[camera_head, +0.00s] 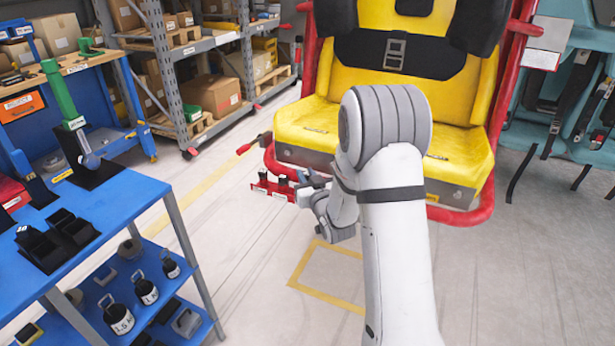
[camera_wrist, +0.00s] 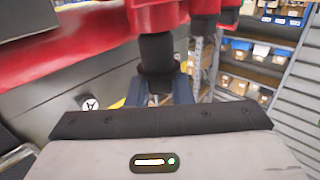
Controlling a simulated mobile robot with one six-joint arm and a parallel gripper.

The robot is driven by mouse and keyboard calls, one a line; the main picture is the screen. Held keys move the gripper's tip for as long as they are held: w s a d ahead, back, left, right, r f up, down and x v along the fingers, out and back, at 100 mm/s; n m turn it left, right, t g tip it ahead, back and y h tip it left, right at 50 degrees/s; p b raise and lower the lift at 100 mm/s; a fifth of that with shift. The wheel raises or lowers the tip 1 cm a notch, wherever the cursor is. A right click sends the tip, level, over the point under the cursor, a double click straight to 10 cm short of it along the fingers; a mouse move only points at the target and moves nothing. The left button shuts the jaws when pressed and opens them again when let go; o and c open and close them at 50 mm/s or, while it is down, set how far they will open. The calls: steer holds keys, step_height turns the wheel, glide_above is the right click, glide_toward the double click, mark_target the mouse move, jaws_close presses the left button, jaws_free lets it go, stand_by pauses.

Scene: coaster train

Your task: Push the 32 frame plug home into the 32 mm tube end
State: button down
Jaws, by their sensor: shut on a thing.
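My gripper (camera_wrist: 160,88) is shut on a black round plug (camera_wrist: 157,52), with its blue-grey fingers on either side. The plug's far end meets a red tube end (camera_wrist: 155,16) in the wrist view; I cannot tell how deep it sits or read its size. A second, similar black piece (camera_wrist: 203,28) is at another red end to its right, apart from my gripper. In the head view my gripper (camera_head: 308,180) is at the red bracket (camera_head: 270,189) beside the yellow seat, and my arm hides part of the area. The held plug is not clear there.
The yellow seat (camera_head: 455,150) with its red tube frame (camera_head: 488,170) stands close behind my arm. A blue workbench (camera_head: 130,200) with black trays (camera_head: 58,240) is at left. Shelves with boxes (camera_head: 212,95) are behind. The floor between bench and seat is open.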

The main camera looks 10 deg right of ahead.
steer(key=shift+f+b, duration=1.6)
steer(key=shift+b, duration=0.4)
steer(key=c, duration=1.3)
jaws_free()
steer(key=shift+o, duration=0.5)
steer(key=shift+d, duration=0.1)
steer(key=shift+s+f, duration=0.1)
steer(key=shift+d, duration=0.1)
steer(key=c, duration=0.3)
